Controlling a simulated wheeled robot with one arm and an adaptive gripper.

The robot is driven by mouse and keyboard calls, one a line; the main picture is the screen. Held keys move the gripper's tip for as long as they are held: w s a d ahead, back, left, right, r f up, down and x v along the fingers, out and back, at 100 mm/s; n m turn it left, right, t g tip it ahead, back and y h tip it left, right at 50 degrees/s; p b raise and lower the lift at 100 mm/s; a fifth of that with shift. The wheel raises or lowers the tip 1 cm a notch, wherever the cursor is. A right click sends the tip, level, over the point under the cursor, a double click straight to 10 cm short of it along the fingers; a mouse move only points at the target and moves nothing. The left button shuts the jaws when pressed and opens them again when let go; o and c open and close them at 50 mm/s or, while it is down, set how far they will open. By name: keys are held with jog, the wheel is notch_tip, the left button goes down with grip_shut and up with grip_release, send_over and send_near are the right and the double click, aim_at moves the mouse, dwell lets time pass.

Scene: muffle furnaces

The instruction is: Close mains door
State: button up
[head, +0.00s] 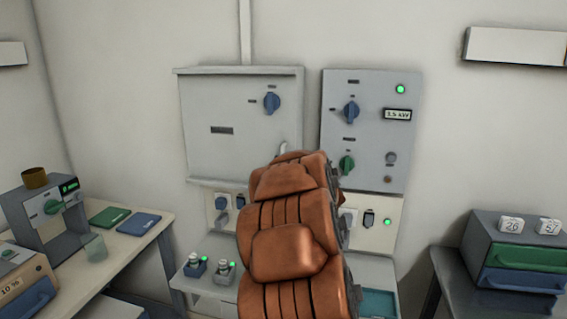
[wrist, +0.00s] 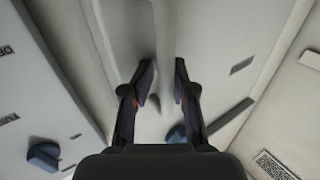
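The mains door (head: 240,125) is the large pale grey panel of the left wall box, with a blue knob (head: 271,103) and a dark label. In the head view it looks flush or nearly so; I cannot tell whether it is fully shut. A pale handle (head: 283,147) shows at its lower right, partly behind my arm.
A control panel (head: 372,160) with knobs and a green light is right of the door. Below are sockets and a shelf (head: 205,295) with small devices. A bench (head: 125,245) stands left; a drawer unit (head: 515,250) stands right.

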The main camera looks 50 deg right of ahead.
jog(key=shift+s+a, duration=0.1)
jog(key=shift+s, duration=0.05)
jog(key=v, duration=1.1)
jog(key=shift+s+a, duration=0.2)
jog(key=shift+s, duration=0.1)
